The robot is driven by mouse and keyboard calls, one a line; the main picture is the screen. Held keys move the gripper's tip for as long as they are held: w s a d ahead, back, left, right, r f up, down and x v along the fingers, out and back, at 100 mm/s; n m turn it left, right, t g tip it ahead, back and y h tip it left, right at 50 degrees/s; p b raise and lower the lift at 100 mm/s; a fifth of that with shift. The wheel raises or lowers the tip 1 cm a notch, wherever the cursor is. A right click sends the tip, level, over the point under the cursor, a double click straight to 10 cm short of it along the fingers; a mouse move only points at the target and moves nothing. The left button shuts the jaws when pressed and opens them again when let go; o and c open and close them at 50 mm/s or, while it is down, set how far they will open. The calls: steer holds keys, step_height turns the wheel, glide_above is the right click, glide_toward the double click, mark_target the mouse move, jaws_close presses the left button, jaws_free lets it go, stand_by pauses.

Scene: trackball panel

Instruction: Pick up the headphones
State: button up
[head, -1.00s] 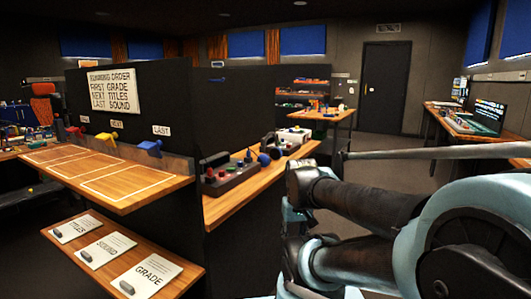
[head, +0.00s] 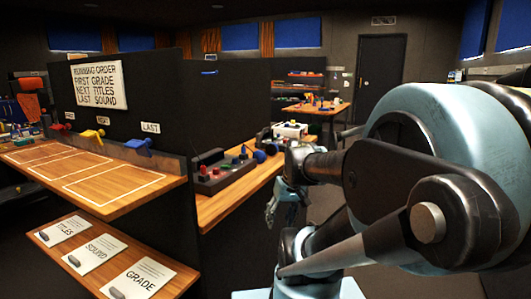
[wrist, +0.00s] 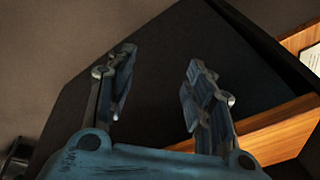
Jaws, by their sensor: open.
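I cannot make out the headphones for certain. A small dark shape (head: 265,137) stands beside a white box on the middle wooden counter (head: 222,207), too small to identify. My gripper (head: 281,210) hangs in front of the right edge of that counter in the head view, its fingers pointing down. In the wrist view my gripper (wrist: 158,78) has its two fingers well apart, with nothing between them. Dark panelling and a strip of wooden counter (wrist: 275,137) lie beyond the fingers.
A wooden board (head: 100,182) with white outlines and a lower shelf with cards (head: 140,278) stand at left. Floor is open towards the back door (head: 380,75).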

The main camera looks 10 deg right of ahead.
steer(key=w+a+r+n+t+y, duration=0.1)
steer(key=w+a+r+y, duration=0.1)
steer(key=w, duration=0.4)
steer(key=w+a+r+n+y, duration=0.1)
steer(key=w+r+n+y, duration=0.15)
steer(key=w, duration=0.35)
steer(key=n+t+y, duration=0.6)
steer(key=t+y, duration=0.1)
steer(key=y, duration=0.1)
glide_toward(263, 153)
steer(key=x, duration=1.2)
steer(key=shift+w+a, duration=0.2)
jaws_close()
